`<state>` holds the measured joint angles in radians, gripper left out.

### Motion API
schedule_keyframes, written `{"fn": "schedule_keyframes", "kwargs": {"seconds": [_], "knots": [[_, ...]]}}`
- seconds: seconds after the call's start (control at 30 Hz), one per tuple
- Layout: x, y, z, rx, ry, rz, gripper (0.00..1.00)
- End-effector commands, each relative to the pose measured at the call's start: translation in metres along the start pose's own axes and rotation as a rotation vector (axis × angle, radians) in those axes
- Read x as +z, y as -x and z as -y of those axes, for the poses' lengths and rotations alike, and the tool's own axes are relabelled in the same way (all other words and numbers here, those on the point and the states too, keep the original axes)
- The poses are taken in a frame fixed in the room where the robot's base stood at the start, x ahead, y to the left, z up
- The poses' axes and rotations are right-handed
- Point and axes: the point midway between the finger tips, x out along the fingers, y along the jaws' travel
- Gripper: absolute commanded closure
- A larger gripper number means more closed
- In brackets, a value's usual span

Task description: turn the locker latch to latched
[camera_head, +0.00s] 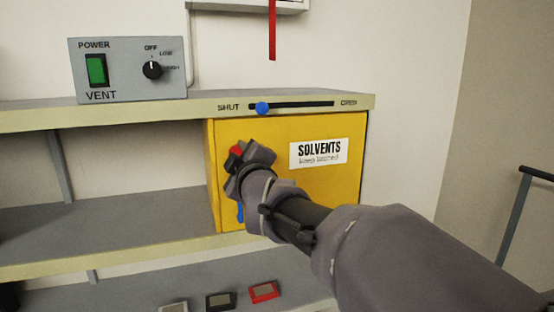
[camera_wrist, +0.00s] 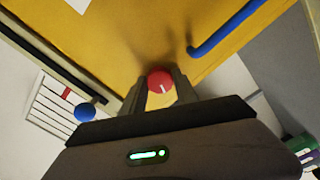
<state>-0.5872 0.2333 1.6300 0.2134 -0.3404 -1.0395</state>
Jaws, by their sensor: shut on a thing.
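The yellow locker (camera_head: 280,190) labelled SOLVENTS sits under the upper shelf in the head view. Its latch is a small red round knob (camera_head: 236,150) with a white mark, at the upper left of the door. The latch also shows in the wrist view (camera_wrist: 160,80). My gripper (camera_head: 246,156) is at the door, and its fingers are shut on the latch from both sides. The wrist view shows the knob between the fingertips (camera_wrist: 160,88). A blue handle (camera_head: 240,212) is below the latch, partly hidden by my arm. No latched or unlatched marking is readable.
Above the locker, the shelf edge carries a slider with a blue knob (camera_head: 262,108) at the SHUT end. A grey VENT box (camera_head: 128,70) stands on the shelf. Several small devices (camera_head: 220,300) lie on the lower shelf. A red bar (camera_head: 272,30) hangs above.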

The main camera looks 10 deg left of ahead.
Motion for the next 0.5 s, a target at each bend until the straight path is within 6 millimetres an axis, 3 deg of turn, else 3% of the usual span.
{"fn": "schedule_keyframes", "kwargs": {"seconds": [0.5], "knots": [[-0.0004,0.0000,-0.0009,0.002,0.323,0.000,1.00]]}}
